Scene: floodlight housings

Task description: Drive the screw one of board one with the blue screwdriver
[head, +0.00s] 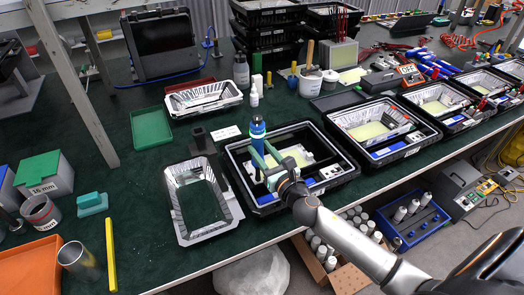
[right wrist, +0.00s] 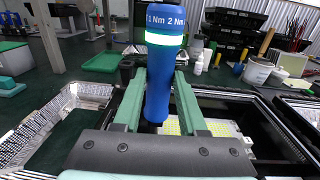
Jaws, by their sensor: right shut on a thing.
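The blue screwdriver (head: 257,130) stands upright in my right gripper (head: 266,170), with a light band near its top. In the right wrist view the blue screwdriver (right wrist: 160,80) sits between the green fingers of the gripper (right wrist: 160,105), marked "1 Nm 2 Nm". The gripper is shut on it, above the nearest black tray (head: 327,178). A pale yellow-green board (head: 297,157) lies in a silver housing in that tray, partly hidden by the gripper. The board also shows behind the fingers in the right wrist view (right wrist: 226,127). The screwdriver's tip and the screws cannot be made out. My left gripper is not in view.
An empty silver housing frame (head: 203,205) stands left of the tray. More black trays with boards (head: 385,130) line the table to the right. A green tray (head: 151,127), a yellow bar (head: 111,255) and a metal cup (head: 78,260) are at the left.

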